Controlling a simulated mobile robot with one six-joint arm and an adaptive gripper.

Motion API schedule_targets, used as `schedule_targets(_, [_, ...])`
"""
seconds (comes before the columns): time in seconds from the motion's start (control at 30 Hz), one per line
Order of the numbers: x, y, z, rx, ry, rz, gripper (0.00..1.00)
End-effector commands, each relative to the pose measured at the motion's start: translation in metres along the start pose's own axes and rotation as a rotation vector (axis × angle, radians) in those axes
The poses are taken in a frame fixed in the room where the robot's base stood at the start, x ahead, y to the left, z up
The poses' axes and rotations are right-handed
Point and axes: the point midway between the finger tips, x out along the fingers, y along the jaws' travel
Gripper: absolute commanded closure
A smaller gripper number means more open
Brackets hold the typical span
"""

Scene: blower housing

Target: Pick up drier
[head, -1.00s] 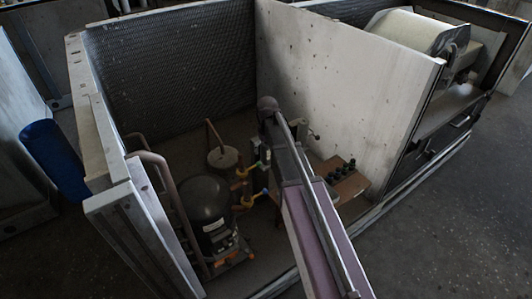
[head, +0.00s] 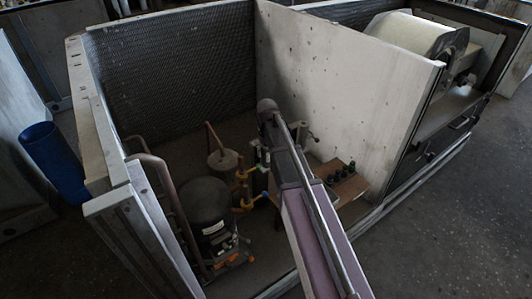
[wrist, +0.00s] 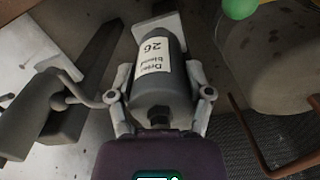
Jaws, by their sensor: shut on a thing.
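The drier (wrist: 158,90) is a dark grey cylinder with a white label reading "Drier blend 26". In the wrist view it lies between the two fingers of my gripper (wrist: 160,78). The fingers press on it from both sides. In the head view my arm runs from the bottom right up into the housing. It hides the drier and most of my gripper there.
The left bay holds a black compressor (head: 205,203), a small tank (head: 222,163), copper pipes and yellow fittings (head: 243,204). A pale partition wall (head: 345,85) stands close to my arm. A wooden block (head: 343,182) with dark knobs sits at its foot.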

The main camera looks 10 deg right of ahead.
Motion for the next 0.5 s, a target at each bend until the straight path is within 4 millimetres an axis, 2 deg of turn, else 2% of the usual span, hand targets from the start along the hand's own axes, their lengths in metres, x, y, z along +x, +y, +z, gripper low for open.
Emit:
schedule_targets(0.27, [-0.012, 0.0, 0.0, 0.0, 0.001, 0.0, 0.95])
schedule_targets(0.5, [-0.032, 0.0, 0.0, 0.0, 0.0, 0.0, 0.95])
